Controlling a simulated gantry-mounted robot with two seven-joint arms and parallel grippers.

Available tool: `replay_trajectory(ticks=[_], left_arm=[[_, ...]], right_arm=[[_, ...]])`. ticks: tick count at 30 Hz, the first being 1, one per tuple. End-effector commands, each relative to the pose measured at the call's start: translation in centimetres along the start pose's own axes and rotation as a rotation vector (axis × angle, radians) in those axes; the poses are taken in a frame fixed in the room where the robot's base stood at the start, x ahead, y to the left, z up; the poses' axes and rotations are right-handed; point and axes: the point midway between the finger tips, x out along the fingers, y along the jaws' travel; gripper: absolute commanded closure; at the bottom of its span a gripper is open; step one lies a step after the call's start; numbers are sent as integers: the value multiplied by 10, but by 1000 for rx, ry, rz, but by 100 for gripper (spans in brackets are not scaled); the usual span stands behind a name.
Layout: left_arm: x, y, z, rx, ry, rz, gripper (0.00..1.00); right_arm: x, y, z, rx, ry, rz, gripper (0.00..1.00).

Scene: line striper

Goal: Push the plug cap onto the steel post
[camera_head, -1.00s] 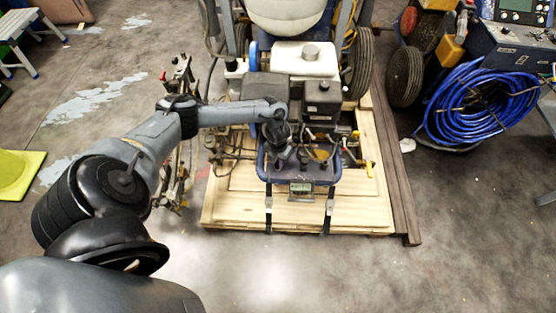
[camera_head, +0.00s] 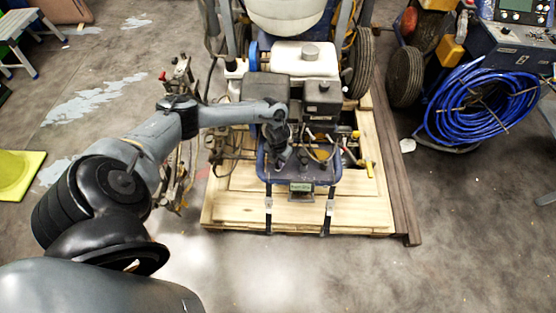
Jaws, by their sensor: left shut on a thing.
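My left arm reaches in from the left, and my left gripper (camera_head: 279,163) points down at the front of the engine of the line striper (camera_head: 320,90). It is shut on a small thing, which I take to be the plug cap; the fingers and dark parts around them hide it. The steel post cannot be made out among the dark engine parts beside the gripper. Whether the cap touches the post cannot be told. My right gripper is not in view.
The striper stands strapped on a wooden pallet (camera_head: 235,210). Dark cables and fittings crowd the engine front. A coil of blue hose (camera_head: 480,105) lies at the right, a yellow-green block (camera_head: 18,175) at the far left. The floor in front is clear.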

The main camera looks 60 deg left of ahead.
Motion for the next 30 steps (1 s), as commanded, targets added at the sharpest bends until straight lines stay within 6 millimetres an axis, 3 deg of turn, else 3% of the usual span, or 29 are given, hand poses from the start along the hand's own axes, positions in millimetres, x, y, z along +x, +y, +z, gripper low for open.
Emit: replay_trajectory(ticks=[30], left_arm=[[-5,0,-1,2,3,0,99]], right_arm=[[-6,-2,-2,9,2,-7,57]])
